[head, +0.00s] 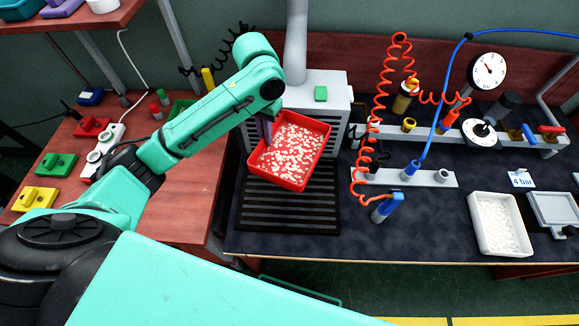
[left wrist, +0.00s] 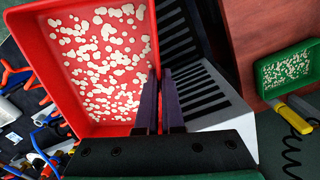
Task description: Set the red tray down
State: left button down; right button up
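The red tray (head: 310,182) holds many small pale pieces and hangs over the black slatted grate (head: 290,222) in the head view. It is turned at an angle to the grate and looks raised above it. The tray also fills the upper left of the left wrist view (left wrist: 48,62). My left gripper (head: 265,130) is at the tray's left wall. Its two dark purple fingers (left wrist: 160,105) are close together, pinching the wall in the left wrist view. The exact contact is partly hidden. My right gripper does not show.
A grey metal box (head: 345,100) with a duct stands behind the tray. Red coiled hoses and a blue hose fitting (head: 388,205) stand to its right. A white tray (head: 500,225) with pale pieces lies farther right.

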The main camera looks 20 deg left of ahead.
aim_at(265, 149)
pick_arm(q)
jog(key=f, duration=0.6)
jog(key=s+f, duration=0.1)
jog(key=f, duration=1.1)
jog(key=shift+s+f, duration=0.25)
jog(key=shift+f, duration=0.1)
jog(key=c, duration=1.1)
grip_release()
jog(key=shift+o, duration=0.2)
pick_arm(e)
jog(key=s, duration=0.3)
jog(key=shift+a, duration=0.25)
pick_arm(q)
notch_tip(265, 149, up, 12)
jog(key=shift+d+r, duration=0.1)
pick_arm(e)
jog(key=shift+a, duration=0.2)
